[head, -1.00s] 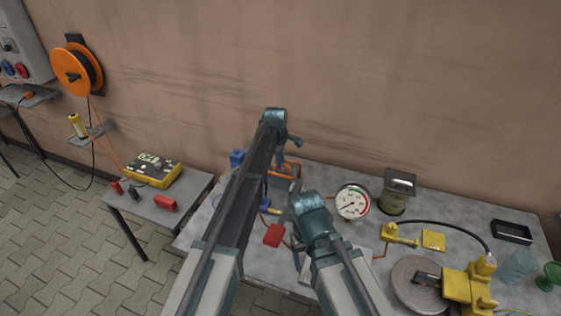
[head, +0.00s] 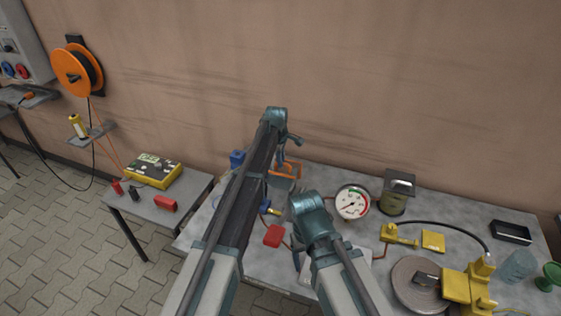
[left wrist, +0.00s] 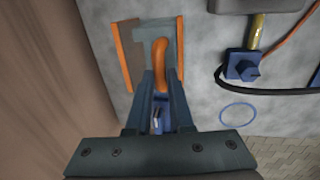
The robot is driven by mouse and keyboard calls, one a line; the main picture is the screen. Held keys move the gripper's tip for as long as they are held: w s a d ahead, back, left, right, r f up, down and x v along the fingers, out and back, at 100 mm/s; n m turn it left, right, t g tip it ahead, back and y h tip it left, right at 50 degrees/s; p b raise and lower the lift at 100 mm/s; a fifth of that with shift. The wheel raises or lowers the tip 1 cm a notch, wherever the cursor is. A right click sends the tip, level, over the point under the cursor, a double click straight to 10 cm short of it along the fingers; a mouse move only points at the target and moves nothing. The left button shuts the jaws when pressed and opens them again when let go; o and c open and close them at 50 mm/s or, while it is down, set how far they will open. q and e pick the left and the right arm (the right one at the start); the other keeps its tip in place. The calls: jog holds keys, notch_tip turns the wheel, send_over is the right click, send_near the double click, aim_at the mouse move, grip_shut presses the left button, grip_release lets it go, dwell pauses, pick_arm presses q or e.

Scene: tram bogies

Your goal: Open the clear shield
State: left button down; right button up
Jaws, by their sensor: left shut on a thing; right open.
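The clear shield (left wrist: 172,38) appears as a see-through grey panel between two orange edges in the left wrist view. An orange curved handle (left wrist: 160,62) stands over it. My left gripper (left wrist: 160,85) is shut on this handle. In the head view my left gripper (head: 283,158) is at the orange-edged frame (head: 287,172) near the table's back edge. My right gripper (head: 298,206) is lower and nearer, over the table; it is open, with its fingers mostly hidden behind its wrist.
A round gauge (head: 352,203) and a dark canister (head: 397,193) stand to the right. A red block (head: 274,236) lies in front, between my arms. A blue fitting (left wrist: 243,66) with a black hose lies right of the shield. The wall is close behind.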

pick_arm(q)
jog(key=shift+w+d+r, duration=0.2)
jog(key=shift+w+r, duration=0.15)
jog(key=shift+w, duration=0.4)
jog(key=w+d+p, duration=0.1)
jog(key=w+d, duration=0.1)
jog(key=w, duration=0.5)
jog(key=shift+w+d+r, duration=0.2)
jog(key=shift+r, duration=0.25)
jog(key=shift+p, duration=0.3)
jog(key=c, duration=0.8)
grip_release()
jog(key=shift+r, duration=0.15)
notch_tip(320, 180, up, 13)
jog(key=s+p, duration=0.2)
jog(key=p, duration=1.1)
jog(key=shift+s+a+r, duration=0.15)
jog(key=shift+s+a, duration=0.15)
jog(key=shift+a, duration=0.15)
